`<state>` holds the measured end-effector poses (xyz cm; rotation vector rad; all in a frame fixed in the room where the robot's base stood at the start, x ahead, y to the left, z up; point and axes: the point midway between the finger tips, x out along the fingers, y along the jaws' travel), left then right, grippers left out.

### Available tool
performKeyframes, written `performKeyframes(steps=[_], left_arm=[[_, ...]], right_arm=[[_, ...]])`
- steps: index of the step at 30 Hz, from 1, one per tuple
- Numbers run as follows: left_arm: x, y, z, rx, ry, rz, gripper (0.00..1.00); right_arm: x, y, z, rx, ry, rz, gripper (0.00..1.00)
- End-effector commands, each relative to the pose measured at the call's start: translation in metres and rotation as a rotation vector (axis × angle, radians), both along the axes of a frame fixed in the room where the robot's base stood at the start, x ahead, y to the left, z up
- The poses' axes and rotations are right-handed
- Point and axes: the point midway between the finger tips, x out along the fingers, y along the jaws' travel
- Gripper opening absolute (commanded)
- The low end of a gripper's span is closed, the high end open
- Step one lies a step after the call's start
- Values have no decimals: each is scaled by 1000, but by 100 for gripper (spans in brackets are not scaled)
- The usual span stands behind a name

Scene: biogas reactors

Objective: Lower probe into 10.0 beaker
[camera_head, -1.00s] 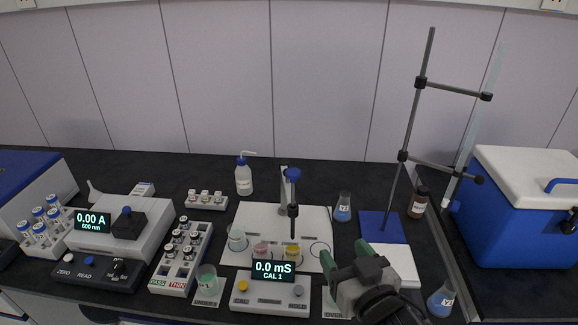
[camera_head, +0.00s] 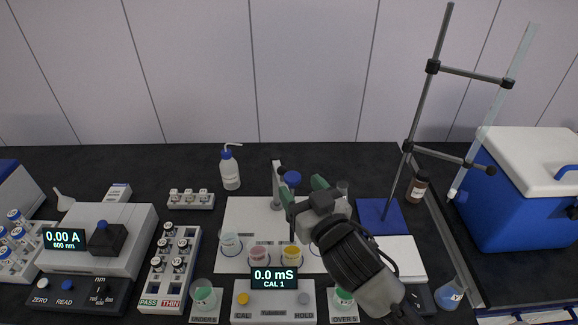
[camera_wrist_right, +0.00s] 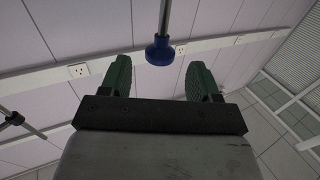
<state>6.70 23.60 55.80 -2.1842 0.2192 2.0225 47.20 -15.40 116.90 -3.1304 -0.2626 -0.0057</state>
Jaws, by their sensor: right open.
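The probe's blue cap (camera_head: 291,178) shows behind my right gripper (camera_head: 302,190), on its stand above the white tray (camera_head: 240,206). My right gripper is open, with its green fingers close to the cap. In the right wrist view the blue cap (camera_wrist_right: 160,52) and its rod lie between the two fingers (camera_wrist_right: 160,78), with gaps on both sides. The probe's lower part is hidden by my gripper. On the tray are a clear beaker (camera_head: 230,244), a pink one (camera_head: 258,254) and a yellow one (camera_head: 292,255). Which is 10.0 I cannot read. My left gripper is not seen.
The meter (camera_head: 273,300) reads 0.0 mS, CAL 1, in front of the tray. A vial rack (camera_head: 168,262) is at left. A clamp stand (camera_head: 411,120) and a blue cooler (camera_head: 510,200) are at right.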

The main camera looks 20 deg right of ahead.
Motion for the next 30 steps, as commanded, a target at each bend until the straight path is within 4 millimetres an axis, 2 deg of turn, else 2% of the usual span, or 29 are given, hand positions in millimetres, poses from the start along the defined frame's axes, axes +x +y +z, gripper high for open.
performKeyframes(steps=[1, 5, 9, 14, 21, 30], left_arm=[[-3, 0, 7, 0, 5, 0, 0], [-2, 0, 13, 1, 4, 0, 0], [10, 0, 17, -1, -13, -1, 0], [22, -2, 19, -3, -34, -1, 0], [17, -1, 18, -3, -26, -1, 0], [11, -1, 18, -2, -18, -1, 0]], right_arm=[[11, 2, 4, -1, -1, 0, 62], [32, 5, 3, -1, 0, -1, 62], [47, 8, 2, 0, 0, -1, 62], [53, 9, 0, 0, 0, 0, 62], [53, 9, 0, 0, 0, 0, 60], [53, 9, 0, 0, 0, 0, 14]])
